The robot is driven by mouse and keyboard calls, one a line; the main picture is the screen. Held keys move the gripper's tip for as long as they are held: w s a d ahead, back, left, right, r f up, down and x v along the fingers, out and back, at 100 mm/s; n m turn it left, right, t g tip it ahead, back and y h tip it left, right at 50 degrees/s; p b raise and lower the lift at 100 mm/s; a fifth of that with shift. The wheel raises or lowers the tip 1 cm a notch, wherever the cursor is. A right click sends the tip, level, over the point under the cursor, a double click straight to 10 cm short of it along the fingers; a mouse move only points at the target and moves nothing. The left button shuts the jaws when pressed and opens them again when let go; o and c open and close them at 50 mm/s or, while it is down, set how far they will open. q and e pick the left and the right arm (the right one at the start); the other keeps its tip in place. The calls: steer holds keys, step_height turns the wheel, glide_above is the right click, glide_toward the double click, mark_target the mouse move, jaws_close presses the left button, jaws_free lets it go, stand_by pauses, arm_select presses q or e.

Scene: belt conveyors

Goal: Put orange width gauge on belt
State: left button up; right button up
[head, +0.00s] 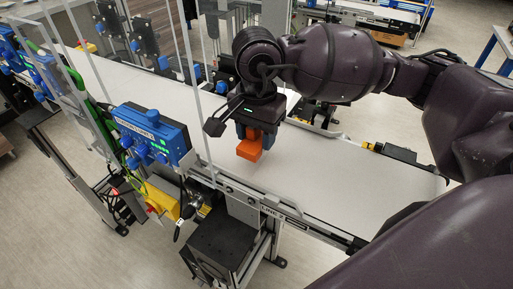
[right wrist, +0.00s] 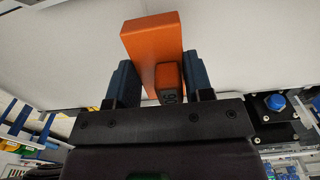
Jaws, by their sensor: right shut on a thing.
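The orange width gauge (head: 251,147) is a small block held over the white belt (head: 345,185) in the head view. My right gripper (head: 258,133) is shut on it, with the gauge low between its blue fingers. In the right wrist view the gauge (right wrist: 152,48) shows as a flat orange piece with a raised block bearing dark marks, between the two fingers (right wrist: 158,85). The pale belt surface lies behind it. The gauge looks close to the belt; I cannot tell whether it touches. My left gripper is not in view.
A blue control box (head: 150,133) with knobs stands at the belt's near left side. Clear upright panels (head: 190,90) rise left of the gripper. A black sensor block (head: 395,152) sits on the far belt edge. The belt right of the gripper is clear.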

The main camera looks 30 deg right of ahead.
mark_target(257, 150)
steer(key=shift+f, duration=2.2)
steer(key=shift+f, duration=0.1)
steer(key=o, duration=1.1)
steer(key=shift+c, duration=0.2)
step_height(257, 150, up, 12)
steer(key=shift+r, duration=0.15)
